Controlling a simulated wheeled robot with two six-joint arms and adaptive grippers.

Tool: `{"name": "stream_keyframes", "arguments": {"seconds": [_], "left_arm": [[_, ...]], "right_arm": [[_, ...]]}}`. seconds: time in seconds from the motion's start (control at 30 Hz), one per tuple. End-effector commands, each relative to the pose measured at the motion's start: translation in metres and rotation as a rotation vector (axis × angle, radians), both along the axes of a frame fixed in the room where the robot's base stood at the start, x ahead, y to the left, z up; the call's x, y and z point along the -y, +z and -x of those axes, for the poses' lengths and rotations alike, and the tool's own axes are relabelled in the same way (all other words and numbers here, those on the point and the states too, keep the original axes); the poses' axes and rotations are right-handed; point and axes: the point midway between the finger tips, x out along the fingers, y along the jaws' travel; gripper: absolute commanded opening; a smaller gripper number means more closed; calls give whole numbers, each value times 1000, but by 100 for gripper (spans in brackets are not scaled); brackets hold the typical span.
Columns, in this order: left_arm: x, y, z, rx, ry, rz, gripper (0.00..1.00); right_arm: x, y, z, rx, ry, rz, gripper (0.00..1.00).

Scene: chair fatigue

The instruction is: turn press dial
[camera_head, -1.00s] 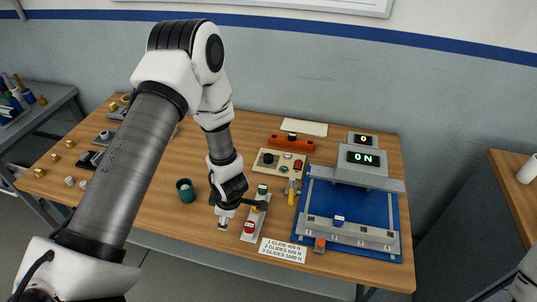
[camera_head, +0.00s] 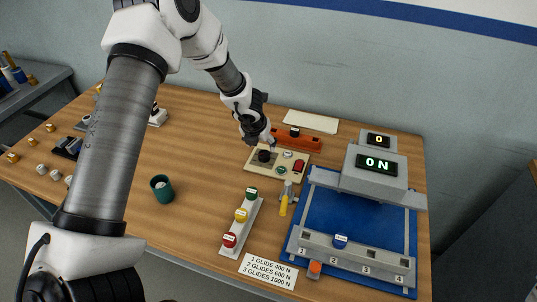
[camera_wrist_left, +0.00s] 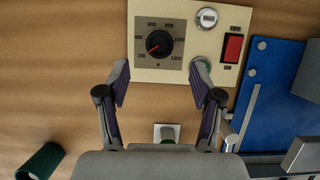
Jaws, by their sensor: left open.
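The press dial (camera_head: 264,156) is a black round knob on the cream control panel (camera_head: 290,172). In the left wrist view the dial (camera_wrist_left: 159,43) sits on a grey scale plate marked from about 200 to 1200, and its red pointer mark aims lower left, near the low end. My left gripper (camera_head: 257,141) hovers at the panel's left back side in the head view. In the wrist view its two fingers (camera_wrist_left: 161,80) are spread and empty, with the dial ahead of them and apart from them. My right gripper is not in view.
The panel also carries a red switch (camera_wrist_left: 232,48) and a round white button (camera_wrist_left: 206,18). The blue press (camera_head: 370,235) reads "0 N". A strip of green, yellow and red pieces (camera_head: 241,215), a yellow-handled tool (camera_head: 284,204) and a teal cup (camera_head: 162,190) stand nearby.

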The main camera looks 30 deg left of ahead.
Motion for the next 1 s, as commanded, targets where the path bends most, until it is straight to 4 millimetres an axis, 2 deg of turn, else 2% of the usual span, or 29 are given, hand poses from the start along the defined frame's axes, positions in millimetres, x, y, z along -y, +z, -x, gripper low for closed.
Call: {"name": "stream_keyframes", "arguments": {"seconds": [0.3,0.4,0.67,0.7,0.87,1.0], "left_arm": [[-5,-50,-19,-5,-3,-3,66],[-7,-61,-25,-3,-2,-2,66],[-7,-67,-27,-2,-2,-1,66],[-7,-67,-27,-2,-2,-1,62],[-7,-67,-26,-3,-3,-2,6],[-7,-67,-26,-3,-3,-2,6]], "right_arm": [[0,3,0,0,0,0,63],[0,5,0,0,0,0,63],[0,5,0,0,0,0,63],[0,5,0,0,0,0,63],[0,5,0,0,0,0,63],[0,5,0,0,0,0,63]]}}
